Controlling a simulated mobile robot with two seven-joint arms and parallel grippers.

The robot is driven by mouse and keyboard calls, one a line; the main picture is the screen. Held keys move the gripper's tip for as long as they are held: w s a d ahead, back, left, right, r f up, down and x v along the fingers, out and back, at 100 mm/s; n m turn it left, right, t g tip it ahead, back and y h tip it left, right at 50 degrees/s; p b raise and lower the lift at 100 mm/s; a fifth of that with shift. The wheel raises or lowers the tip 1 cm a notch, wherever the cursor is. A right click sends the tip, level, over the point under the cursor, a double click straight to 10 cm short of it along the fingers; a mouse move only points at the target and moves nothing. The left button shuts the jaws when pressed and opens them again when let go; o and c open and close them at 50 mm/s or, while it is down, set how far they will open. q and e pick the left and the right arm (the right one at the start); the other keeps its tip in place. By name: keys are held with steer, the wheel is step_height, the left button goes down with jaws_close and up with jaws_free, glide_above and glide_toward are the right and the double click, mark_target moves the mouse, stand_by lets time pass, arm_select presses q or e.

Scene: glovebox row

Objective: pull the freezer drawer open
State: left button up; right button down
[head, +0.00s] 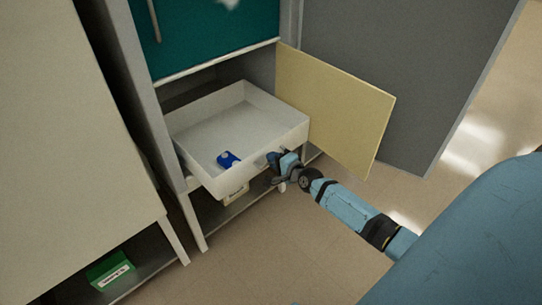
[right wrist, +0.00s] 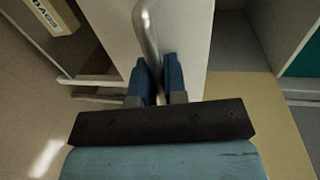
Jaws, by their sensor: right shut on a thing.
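The white freezer drawer (head: 215,125) stands pulled out of the cabinet in the head view, with a small blue item (head: 228,159) lying inside it. My right gripper (head: 281,160) is at the drawer's front. In the right wrist view the blue fingers of this gripper (right wrist: 159,80) are shut on the drawer's metal bar handle (right wrist: 147,30). The drawer front (right wrist: 187,35) is just beyond the fingers. My left gripper is not in view.
A yellow door panel (head: 345,110) stands open right of the drawer. A teal door (head: 205,30) is above it. A pale cabinet (head: 70,130) stands at left, with a green box (head: 110,272) on its low shelf. The floor in front (head: 260,250) is clear.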

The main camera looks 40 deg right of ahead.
steer(key=c, duration=1.2)
jaws_free()
arm_select(q)
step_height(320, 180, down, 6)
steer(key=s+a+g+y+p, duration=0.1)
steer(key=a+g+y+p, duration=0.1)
steer(key=p, duration=0.1)
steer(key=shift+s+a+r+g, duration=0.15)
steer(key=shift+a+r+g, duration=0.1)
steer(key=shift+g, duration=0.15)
arm_select(e)
steer(key=v, duration=1.3)
steer(key=shift+s+r, duration=0.2)
steer(key=shift+s, duration=0.2)
